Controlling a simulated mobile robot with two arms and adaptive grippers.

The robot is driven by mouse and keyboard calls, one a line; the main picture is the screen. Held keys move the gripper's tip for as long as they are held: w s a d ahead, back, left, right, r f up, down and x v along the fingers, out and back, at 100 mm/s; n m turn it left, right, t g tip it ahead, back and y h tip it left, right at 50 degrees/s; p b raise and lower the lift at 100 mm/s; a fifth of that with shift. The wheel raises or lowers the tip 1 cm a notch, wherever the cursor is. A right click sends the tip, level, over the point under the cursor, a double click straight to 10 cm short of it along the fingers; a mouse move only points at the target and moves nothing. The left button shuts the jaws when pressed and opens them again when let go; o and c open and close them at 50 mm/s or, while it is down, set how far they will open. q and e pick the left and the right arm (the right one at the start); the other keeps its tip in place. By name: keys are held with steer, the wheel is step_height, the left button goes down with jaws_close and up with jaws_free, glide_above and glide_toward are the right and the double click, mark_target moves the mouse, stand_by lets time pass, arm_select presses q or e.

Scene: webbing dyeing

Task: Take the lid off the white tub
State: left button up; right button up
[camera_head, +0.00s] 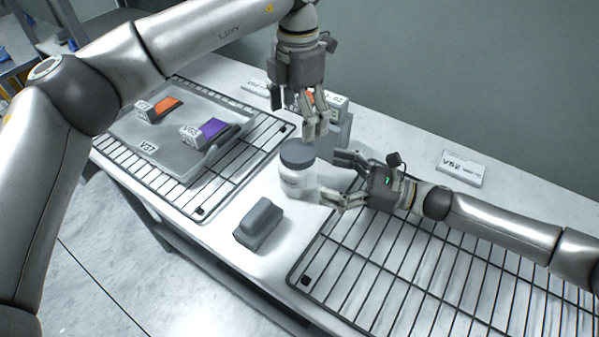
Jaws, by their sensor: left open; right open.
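The white tub (297,184) stands upright on the white table near the middle of the view. Its grey lid (297,154) sits on top of it. My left gripper (314,138) points down just above and behind the lid, to its right in the picture. It is open and I see nothing in it. My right gripper (328,180) comes in from the right with its open fingers at the tub's right side. I cannot tell whether the fingers touch the tub.
A grey tray (165,165) with orange and purple-topped blocks lies on a wire rack (202,211) at left. Another wire rack (400,290) lies at right, under my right arm. A dark grey block (259,224) stands in front of the tub. A label card (461,169) lies behind.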

mark_target(300, 168)
arm_select(q)
steer(key=shift+a, duration=0.1)
arm_select(e)
steer(key=x, duration=0.7)
steer(key=shift+a, duration=0.25)
steer(key=shift+c, duration=0.2)
